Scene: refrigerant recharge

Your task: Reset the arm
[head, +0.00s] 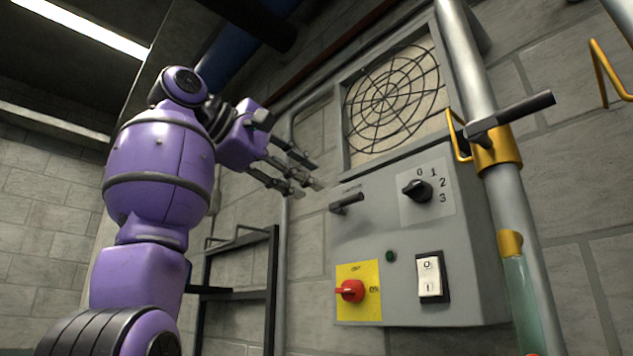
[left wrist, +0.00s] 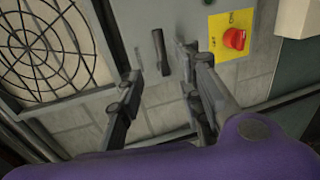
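My left arm (head: 157,170) is purple and rises on the left of the head view. Its left gripper (head: 306,176) points right toward the grey control box (head: 405,235) on the wall. The fingers are spread apart with nothing between them. In the left wrist view the open gripper (left wrist: 155,85) has the box's black lever handle (left wrist: 161,52) showing between and beyond its fingers. The gap to the handle is hard to judge. The same handle (head: 346,203) is at the box's upper left in the head view. My right gripper is not in view.
The box carries a red rotary switch (head: 351,291) on a yellow plate, a black numbered dial (head: 417,190), a green button and a white rocker switch (head: 430,277). A round fan grille (head: 393,97) is above. A pipe with a black-handled valve (head: 510,112) runs at right.

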